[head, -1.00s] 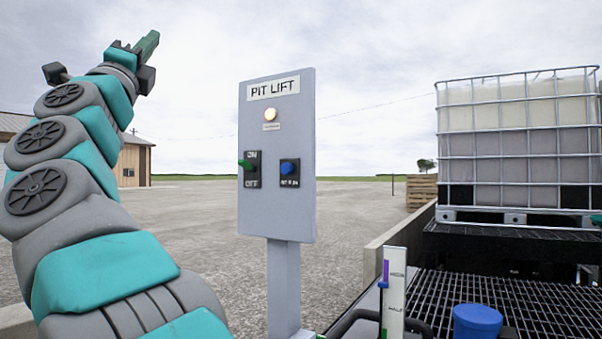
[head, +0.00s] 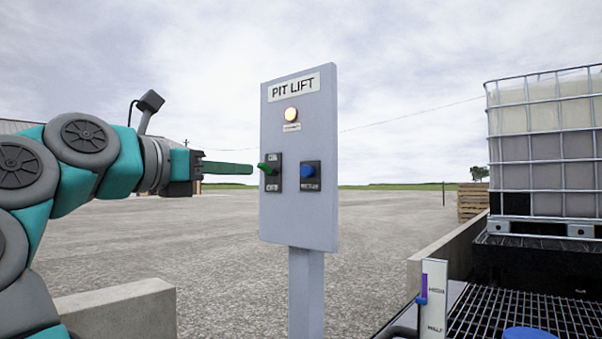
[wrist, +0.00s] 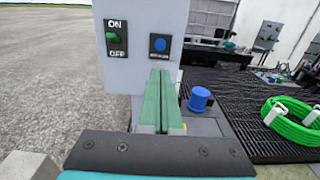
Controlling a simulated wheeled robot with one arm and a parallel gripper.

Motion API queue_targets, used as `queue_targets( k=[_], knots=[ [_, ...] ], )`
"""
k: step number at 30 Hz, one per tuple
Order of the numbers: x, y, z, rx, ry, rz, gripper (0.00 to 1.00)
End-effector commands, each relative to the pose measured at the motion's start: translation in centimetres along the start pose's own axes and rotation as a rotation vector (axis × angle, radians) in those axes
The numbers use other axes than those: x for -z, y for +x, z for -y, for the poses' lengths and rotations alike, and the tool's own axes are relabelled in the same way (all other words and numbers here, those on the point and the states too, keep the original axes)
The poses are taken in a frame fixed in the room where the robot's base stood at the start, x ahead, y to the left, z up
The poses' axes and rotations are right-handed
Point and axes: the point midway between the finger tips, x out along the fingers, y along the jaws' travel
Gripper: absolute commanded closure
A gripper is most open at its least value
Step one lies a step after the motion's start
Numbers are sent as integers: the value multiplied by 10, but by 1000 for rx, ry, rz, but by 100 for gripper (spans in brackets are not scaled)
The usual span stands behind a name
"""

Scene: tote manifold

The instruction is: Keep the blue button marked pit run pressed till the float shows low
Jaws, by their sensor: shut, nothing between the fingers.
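The blue button (head: 310,175) sits on a dark plate on the grey PIT LIFT panel (head: 325,115), right of a green ON/OFF switch (head: 270,167). It also shows in the wrist view (wrist: 160,44); its small label is unreadable there. My gripper (head: 252,170) is shut and empty, its green fingers pointing at the panel. In the wrist view the fingertips (wrist: 159,72) appear just below the button in the picture; they look apart from it. The white float gauge (head: 434,290) carries a blue pointer (head: 421,301), between the upper mark, seemingly HIGH, and HALF.
A lamp (head: 291,114) glows on the panel. A caged white tank (head: 545,135) and black grating (head: 480,315) stand right. A blue cap (wrist: 200,98) and green hose coil (wrist: 290,122) show in the wrist view. Low concrete walls (head: 125,305) flank the panel; open gravel lies behind.

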Motion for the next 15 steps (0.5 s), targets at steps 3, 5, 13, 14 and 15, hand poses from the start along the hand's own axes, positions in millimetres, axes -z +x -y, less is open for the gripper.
queue_targets(
  k=[3,5,13,14,15],
  knots=[
    [-1,0,0,0,-1,1,100],
    [-1,0,0,1,-1,2,100],
    [0,18,1,2,-1,2,100],
    [0,22,1,2,-1,2,100],
    [0,29,1,3,-1,1,100]
  ],
)
